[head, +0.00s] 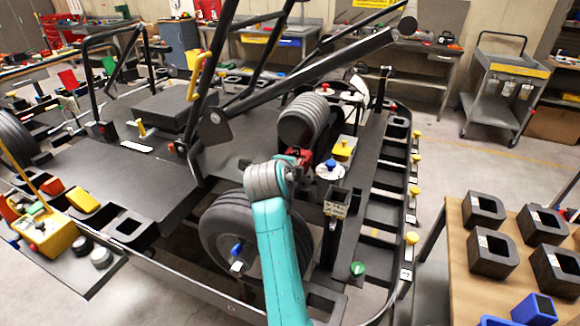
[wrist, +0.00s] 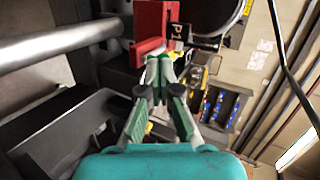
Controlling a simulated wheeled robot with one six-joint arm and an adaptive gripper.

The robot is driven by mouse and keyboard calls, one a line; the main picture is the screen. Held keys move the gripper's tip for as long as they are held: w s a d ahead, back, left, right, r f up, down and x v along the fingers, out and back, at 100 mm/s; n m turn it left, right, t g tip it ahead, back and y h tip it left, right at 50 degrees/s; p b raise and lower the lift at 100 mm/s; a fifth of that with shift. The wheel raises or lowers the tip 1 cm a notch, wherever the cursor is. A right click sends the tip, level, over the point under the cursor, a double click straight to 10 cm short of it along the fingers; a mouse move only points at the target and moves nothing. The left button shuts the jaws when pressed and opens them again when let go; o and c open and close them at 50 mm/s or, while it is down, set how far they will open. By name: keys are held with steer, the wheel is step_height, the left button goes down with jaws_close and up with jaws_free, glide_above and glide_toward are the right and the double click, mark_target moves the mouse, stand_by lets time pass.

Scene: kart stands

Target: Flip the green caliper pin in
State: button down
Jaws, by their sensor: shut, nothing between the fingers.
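My gripper (wrist: 158,68) is shut and empty in the wrist view, its fingertips together just below a red block (wrist: 153,30). I cannot tell whether the fingertips touch the block. In the head view a red part (head: 300,158) shows just beyond the end of my teal arm, which hides my gripper there. A green round knob (head: 357,268) is on the dark frame right of my arm. I cannot tell whether it is the caliper pin; no other clear green pin shows near my fingertips.
A wheel (head: 225,225) with a blue knob (head: 237,249) is left of my arm. Dark bars cross above the kart. Yellow knobs (head: 412,238) line the right rail. A wooden table (head: 465,290) with black blocks stands at right. Grey floor is open toward the cart (head: 500,95).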

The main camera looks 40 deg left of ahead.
steer(key=shift+w, duration=0.1)
steer(key=shift+w+a, duration=0.2)
steer(key=shift+w, duration=0.65)
steer(key=shift+w+a, duration=0.2)
steer(key=shift+w, duration=0.6)
